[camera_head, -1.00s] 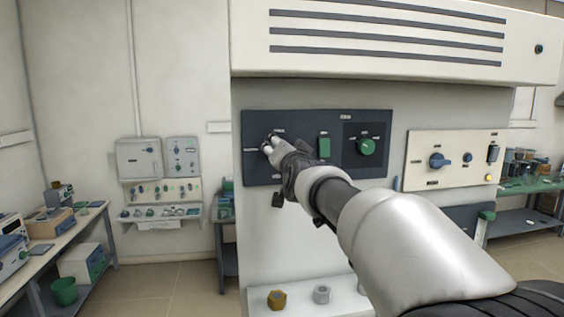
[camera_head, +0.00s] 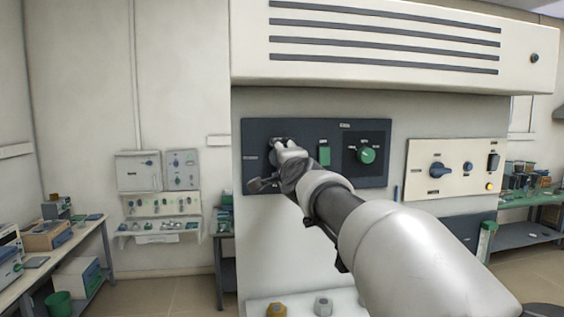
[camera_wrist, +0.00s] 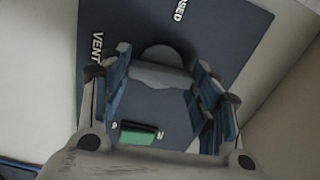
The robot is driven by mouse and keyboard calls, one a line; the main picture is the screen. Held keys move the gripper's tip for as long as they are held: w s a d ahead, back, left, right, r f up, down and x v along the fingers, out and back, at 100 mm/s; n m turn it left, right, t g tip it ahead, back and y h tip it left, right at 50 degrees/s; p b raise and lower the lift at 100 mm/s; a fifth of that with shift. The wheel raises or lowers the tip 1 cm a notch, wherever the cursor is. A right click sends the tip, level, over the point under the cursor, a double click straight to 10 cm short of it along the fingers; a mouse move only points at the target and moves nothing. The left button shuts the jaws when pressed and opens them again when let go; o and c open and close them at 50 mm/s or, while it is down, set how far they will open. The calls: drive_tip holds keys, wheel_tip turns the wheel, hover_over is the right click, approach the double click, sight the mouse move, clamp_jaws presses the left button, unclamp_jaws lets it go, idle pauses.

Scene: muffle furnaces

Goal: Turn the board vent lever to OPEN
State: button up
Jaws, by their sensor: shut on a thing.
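The vent lever (camera_wrist: 160,76) is a grey bar on a round grey base on a dark board (camera_head: 257,135). In the wrist view it lies between the fingers of my gripper (camera_wrist: 163,68), which is shut on it. White lettering "VENT" stands left of the lever, and letters ending in "SED" stand above it to the right. In the head view my gripper (camera_head: 284,147) is at the board's left part and covers most of the lever. The lever's exact angle against the labels is hard to tell.
A green switch (camera_head: 324,154) and a green knob (camera_head: 367,155) sit right of the lever. A cream panel (camera_head: 425,180) with a blue knob is farther right. A vented hood (camera_head: 380,70) overhangs the board. Nut-shaped pieces (camera_head: 323,305) sit on a ledge below.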

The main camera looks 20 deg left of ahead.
drive_tip(key=shift+m, duration=0.5)
drive_tip(key=o, duration=1)
drive_tip(key=shift+o, duration=0.2)
drive_tip(key=v, duration=1.2)
